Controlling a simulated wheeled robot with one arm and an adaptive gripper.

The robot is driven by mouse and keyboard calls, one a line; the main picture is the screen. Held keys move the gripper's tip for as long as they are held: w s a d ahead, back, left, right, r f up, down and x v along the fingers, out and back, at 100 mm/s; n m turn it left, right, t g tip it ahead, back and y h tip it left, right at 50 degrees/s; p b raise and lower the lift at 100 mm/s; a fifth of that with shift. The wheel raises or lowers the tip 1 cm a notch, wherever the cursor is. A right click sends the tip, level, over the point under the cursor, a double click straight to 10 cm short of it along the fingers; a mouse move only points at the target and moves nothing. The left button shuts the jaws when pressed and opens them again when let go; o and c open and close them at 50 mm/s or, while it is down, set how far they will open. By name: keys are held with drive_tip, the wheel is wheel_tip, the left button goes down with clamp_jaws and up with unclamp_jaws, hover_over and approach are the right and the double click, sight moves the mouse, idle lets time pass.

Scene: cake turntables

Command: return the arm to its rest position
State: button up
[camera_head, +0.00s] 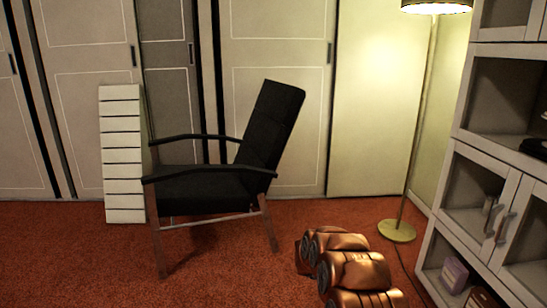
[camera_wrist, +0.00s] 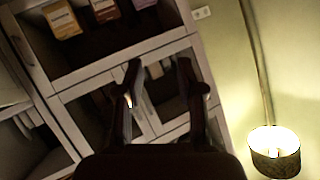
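My arm's copper-coloured links (camera_head: 350,268) show at the bottom of the head view, folded low above the red carpet, right of the chair. My gripper (camera_wrist: 158,68) shows in the wrist view with its two dark fingers apart and nothing between them. It points toward a grey cabinet with glass doors (camera_wrist: 148,118), which appears turned over in this view. I cannot tell how far the fingertips are from it. The gripper itself cannot be made out in the head view.
A black armchair (camera_head: 205,187) stands left of my arm, before closed wardrobe doors (camera_head: 275,130). A floor lamp (camera_head: 397,231) stands behind my arm, and the cabinet (camera_head: 452,211) is to the right. Carpet (camera_head: 60,255) at the left is clear.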

drive_tip(key=w+a+r+n+t+y+p, duration=0.2)
drive_tip(key=a+r+n+y+p, duration=0.15)
drive_tip(key=a+r, duration=0.55)
drive_tip(key=w+a+r+n+t+y+p, duration=0.25)
drive_tip(key=a+r+y+p, duration=0.2)
drive_tip(key=r, duration=0.85)
drive_tip(key=s+a+r+n+g+y+p, duration=0.1)
drive_tip(key=s+a+r+n+y+p, duration=0.25)
drive_tip(key=s+a+r, duration=0.35)
drive_tip(key=s+a+r+n+y+p, duration=0.25)
drive_tip(key=s+r+p, duration=0.2)
drive_tip(key=r, duration=0.45)
drive_tip(key=s+d+r+n+g+p, duration=0.15)
drive_tip(key=s+r+g+p, duration=0.35)
drive_tip(key=s, duration=1.1)
drive_tip(key=s+r+n+g+p, duration=0.3)
drive_tip(key=s+r+p, duration=0.4)
drive_tip(key=s, duration=0.9)
drive_tip(key=s+d+r+g+h+p, duration=0.1)
drive_tip(key=s+d+g+p, duration=0.1)
drive_tip(key=s, duration=0.7)
drive_tip(key=s+d+r+g+h+p, duration=0.1)
drive_tip(key=s+d+p, duration=0.3)
drive_tip(key=s, duration=0.5)
drive_tip(key=shift+d+r+g+h, duration=0.2)
drive_tip(key=shift+d+g+h, duration=0.15)
drive_tip(key=shift+d, duration=0.8)
drive_tip(key=shift+a+n, duration=0.1)
drive_tip(key=shift+n, duration=0.15)
